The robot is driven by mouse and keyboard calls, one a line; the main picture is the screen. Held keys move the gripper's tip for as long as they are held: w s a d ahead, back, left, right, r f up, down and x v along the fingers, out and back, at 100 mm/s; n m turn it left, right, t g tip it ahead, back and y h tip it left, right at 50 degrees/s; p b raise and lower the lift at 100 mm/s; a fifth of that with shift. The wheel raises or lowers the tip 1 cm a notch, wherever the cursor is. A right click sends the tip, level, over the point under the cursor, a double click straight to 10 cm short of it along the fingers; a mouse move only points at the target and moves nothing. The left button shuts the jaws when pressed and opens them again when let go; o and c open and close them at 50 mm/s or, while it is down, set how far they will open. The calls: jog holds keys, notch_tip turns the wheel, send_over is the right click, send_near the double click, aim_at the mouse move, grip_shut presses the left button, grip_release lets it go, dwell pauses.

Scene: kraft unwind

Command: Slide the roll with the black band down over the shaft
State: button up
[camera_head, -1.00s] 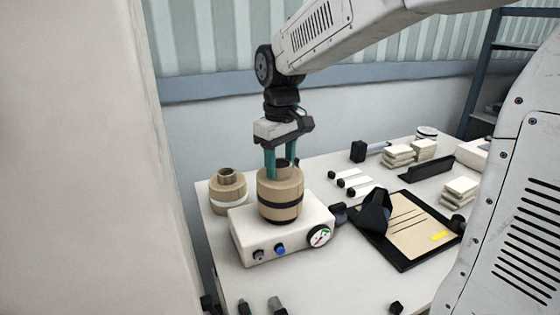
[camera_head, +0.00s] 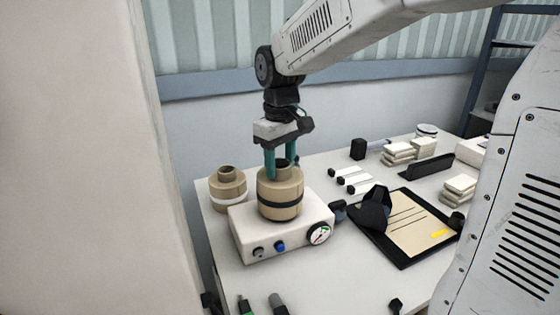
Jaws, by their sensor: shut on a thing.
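The kraft roll with the black band (camera_head: 280,190) stands upright on top of the white box unit (camera_head: 295,236), which has knobs and a round dial on its front. My gripper (camera_head: 283,172) points straight down at the top of this roll. Its green fingers are shut on the roll's narrow upper neck. The shaft is hidden; I cannot see it inside or under the roll. A second kraft roll with a white band (camera_head: 228,188) stands on the table to the left of the box.
A black clipboard (camera_head: 403,262) with a kraft sheet lies right of the box, with a dark object (camera_head: 372,212) on its left edge. Stacked pale blocks (camera_head: 398,153) stand behind. Pens (camera_head: 277,302) lie at the front. A wall rises close on the left.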

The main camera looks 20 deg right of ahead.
jog(key=shift+f, duration=0.15)
jog(key=o, duration=1.1)
notch_tip(320, 180, up, 8)
jog(key=shift+f, duration=0.1)
jog(key=shift+m, duration=0.7)
jog(key=s+f, duration=0.2)
jog(key=s, duration=0.1)
jog(key=shift+s+d+f, duration=0.1)
jog(key=shift+d+f, duration=0.05)
jog(key=shift+f, duration=0.2)
jog(key=shift+s+d+f+m+t, duration=0.25)
jog(key=shift+s+d+f+m, duration=0.4)
jog(key=shift+s, duration=2.95)
jog(key=shift+s+d+f+m+t, duration=0.35)
jog(key=shift+s+f, duration=0.55)
jog(key=shift+s, duration=2.75)
jog(key=shift+s+d+f+m+t, duration=0.1)
jog(key=shift+s+d+f+m, duration=0.45)
jog(key=shift+s, duration=3.05)
